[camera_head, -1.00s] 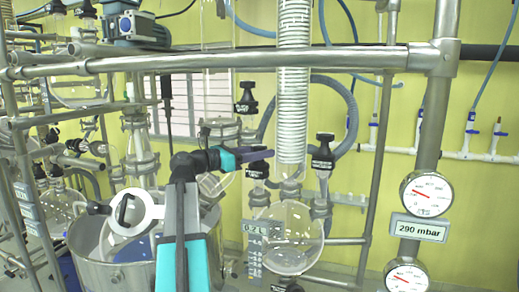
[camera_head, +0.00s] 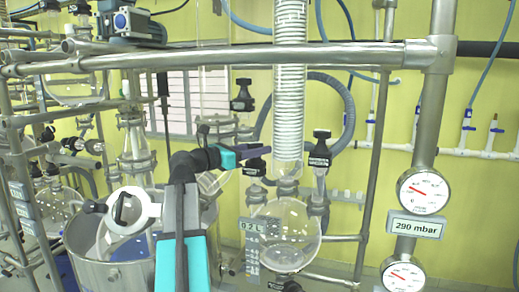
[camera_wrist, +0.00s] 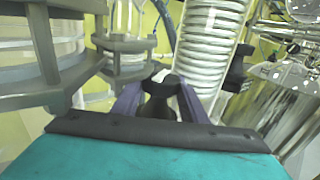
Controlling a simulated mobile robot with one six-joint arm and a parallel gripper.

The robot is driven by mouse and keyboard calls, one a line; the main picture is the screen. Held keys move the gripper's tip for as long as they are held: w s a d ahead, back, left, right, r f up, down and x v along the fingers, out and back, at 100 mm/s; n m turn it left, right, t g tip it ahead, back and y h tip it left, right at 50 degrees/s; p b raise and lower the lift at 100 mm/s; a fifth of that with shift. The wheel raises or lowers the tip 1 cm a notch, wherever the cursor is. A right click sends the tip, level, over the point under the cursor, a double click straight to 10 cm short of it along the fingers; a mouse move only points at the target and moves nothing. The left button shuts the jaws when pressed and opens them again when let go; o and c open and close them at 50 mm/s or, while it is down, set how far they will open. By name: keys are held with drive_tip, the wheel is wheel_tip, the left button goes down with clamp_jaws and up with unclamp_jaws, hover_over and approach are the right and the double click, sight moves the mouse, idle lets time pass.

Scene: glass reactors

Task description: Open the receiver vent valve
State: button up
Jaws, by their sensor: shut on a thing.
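My gripper (camera_head: 256,152) reaches in from the left, level with the lower end of the coiled condenser. In the wrist view its two purple fingers (camera_wrist: 160,106) are shut on a black valve knob (camera_wrist: 160,88), one finger on each side. In the head view the labelled black valve body (camera_head: 255,168) shows just below the fingers. The round glass receiver (camera_head: 291,236) hangs lower, beside a 0.2 L scale. The valve's label is too small to read, and I cannot tell how far the knob is turned.
The glass condenser (camera_head: 289,100) stands close to the right of my fingers. Other black valves stand above (camera_head: 242,96) and to the right (camera_head: 320,152). A steel rail (camera_head: 230,58) crosses above. A gauge (camera_head: 423,191) has a 290 mbar sign (camera_head: 416,226) below it.

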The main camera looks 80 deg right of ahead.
drive_tip(key=shift+a+f+n+t+h, duration=0.15)
drive_tip(key=shift+n+t+h, duration=0.7)
drive_tip(key=shift+t, duration=0.3)
drive_tip(key=shift+a+f+n+t+h, duration=0.1)
drive_tip(key=shift+a+n+t+h, duration=0.05)
drive_tip(key=shift+n+t+h, duration=1.2)
drive_tip(key=shift+n+t, duration=0.4)
drive_tip(key=shift+t, duration=0.5)
drive_tip(key=shift+d+n+t+h, duration=0.1)
drive_tip(key=shift+n+t+h, duration=0.15)
drive_tip(key=shift+n+t, duration=0.9)
drive_tip(key=shift+n+t+h, duration=0.25)
drive_tip(key=shift+n+t, duration=0.4)
drive_tip(key=shift+t, duration=1)
drive_tip(key=o, duration=0.6)
drive_tip(key=shift+o, duration=0.7)
drive_tip(key=shift+r, duration=0.2)
